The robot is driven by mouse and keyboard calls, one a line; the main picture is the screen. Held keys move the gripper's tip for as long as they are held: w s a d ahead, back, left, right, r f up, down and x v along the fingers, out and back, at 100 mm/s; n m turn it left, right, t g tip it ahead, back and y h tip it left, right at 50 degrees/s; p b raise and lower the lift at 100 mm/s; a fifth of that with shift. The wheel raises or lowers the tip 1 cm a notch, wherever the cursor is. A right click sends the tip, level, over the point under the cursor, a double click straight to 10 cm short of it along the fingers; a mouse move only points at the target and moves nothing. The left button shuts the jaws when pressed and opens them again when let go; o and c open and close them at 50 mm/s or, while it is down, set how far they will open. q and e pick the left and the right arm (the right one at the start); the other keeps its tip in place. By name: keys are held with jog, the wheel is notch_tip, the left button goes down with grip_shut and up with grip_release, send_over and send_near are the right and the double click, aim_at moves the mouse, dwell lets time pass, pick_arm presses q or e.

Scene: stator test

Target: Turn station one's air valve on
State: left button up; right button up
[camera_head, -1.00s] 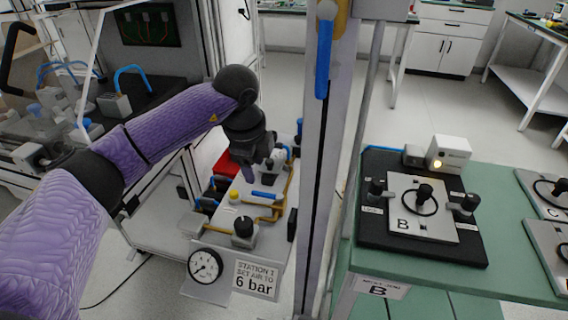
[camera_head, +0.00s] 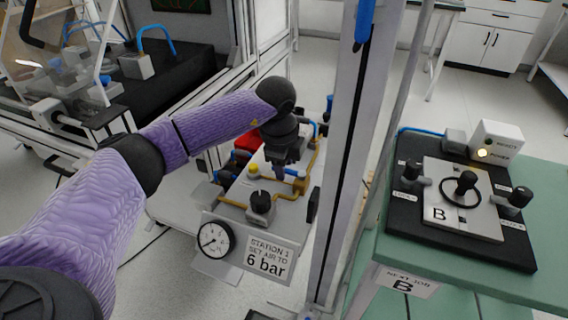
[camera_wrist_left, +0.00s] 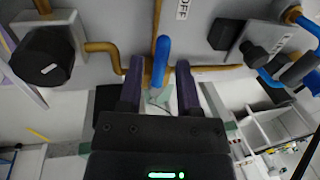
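Station one's air panel (camera_head: 232,217) is at the middle of the head view. The valve's blue lever handle (camera_wrist_left: 161,62) shows in the left wrist view, in front of a brass pipe. My left gripper (camera_wrist_left: 159,90) is open, with one dark finger on each side of the handle and visible gaps between. An OFF label (camera_wrist_left: 183,9) is on the panel beyond it. In the head view my left gripper (camera_head: 285,160) is over the panel and hides most of the valve. My right gripper is not in view.
A black knob (camera_head: 261,205), a yellow button (camera_head: 253,170), a gauge (camera_head: 214,240) and a "6 bar" sign (camera_head: 268,262) are on the panel. A grey upright post (camera_head: 344,160) stands just right. A green table (camera_head: 410,255) with fixture B (camera_head: 460,205) is further right.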

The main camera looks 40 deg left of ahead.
pick_arm(q)
grip_shut()
